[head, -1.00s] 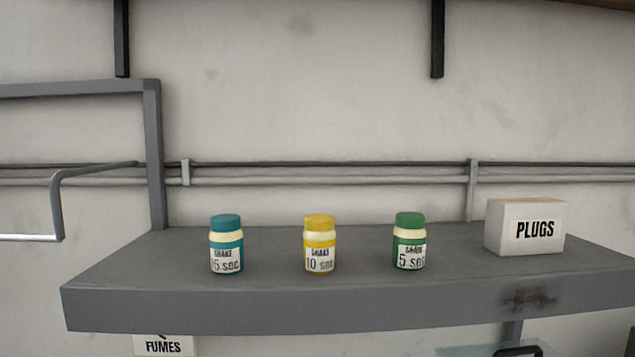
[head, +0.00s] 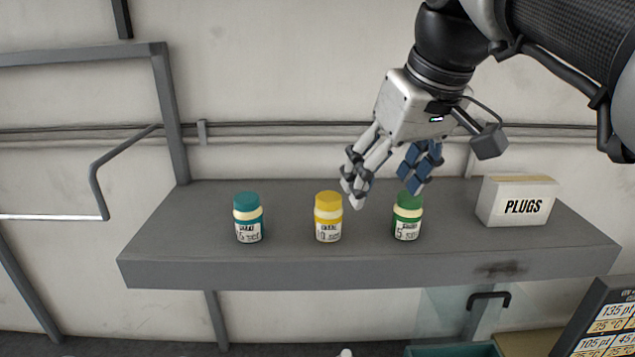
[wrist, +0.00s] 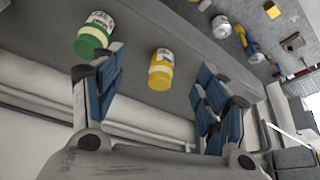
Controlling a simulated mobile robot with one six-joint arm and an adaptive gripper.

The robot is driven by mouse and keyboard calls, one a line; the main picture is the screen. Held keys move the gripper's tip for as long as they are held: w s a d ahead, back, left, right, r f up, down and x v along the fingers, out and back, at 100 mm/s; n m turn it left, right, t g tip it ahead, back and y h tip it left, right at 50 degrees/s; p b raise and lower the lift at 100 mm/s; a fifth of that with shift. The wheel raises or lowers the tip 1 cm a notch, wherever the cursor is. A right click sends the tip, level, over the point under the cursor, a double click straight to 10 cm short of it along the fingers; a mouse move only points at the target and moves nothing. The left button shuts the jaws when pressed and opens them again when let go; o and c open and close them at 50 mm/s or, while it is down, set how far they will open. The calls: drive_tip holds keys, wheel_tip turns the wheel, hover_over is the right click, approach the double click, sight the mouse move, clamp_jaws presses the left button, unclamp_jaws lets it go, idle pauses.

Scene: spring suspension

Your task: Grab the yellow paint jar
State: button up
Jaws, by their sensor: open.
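The yellow paint jar (head: 328,217) stands upright on the grey shelf (head: 290,268), between a teal jar (head: 248,218) on its left and a green jar (head: 407,218) on its right. Its label reads 10 sec. My gripper (head: 388,190) is open and empty, tilted downward, above and between the yellow and green jars. One finger overlaps the top of the green jar in the head view. In the wrist view the yellow jar (wrist: 161,70) appears between the spread fingers (wrist: 155,85), beyond their tips, and the green jar (wrist: 95,35) is beside the left finger.
A white PLUGS box (head: 516,203) stands at the shelf's right end. Thin pipes (head: 290,132) run along the wall behind the shelf. A grey metal frame (head: 170,110) rises at the left. The shelf's front strip is clear.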

sight(331, 198)
drive_tip(key=w+a+r+n+y, duration=0.1)
drive_tip(key=w+a+r+n, duration=0.2)
drive_tip(key=w, duration=0.4)
drive_tip(key=shift+g, duration=0.4)
drive_tip(key=b+x, duration=0.1)
drive_tip(key=x, duration=0.4)
drive_tip(key=b+x, duration=0.1)
drive_tip(key=x, duration=0.4)
drive_tip(key=shift+w+d+b, duration=0.15)
drive_tip(key=shift+w+b, duration=0.1)
drive_tip(key=shift+b, duration=0.15)
drive_tip(key=shift+a+x, duration=0.15)
drive_tip(key=shift+x, duration=1.25)
drive_tip(key=shift+a+x, duration=0.15)
drive_tip(key=shift+x, duration=1.25)
drive_tip(key=shift+s, duration=0.1)
drive_tip(key=shift+r, duration=0.1)
drive_tip(key=c, duration=1.3)
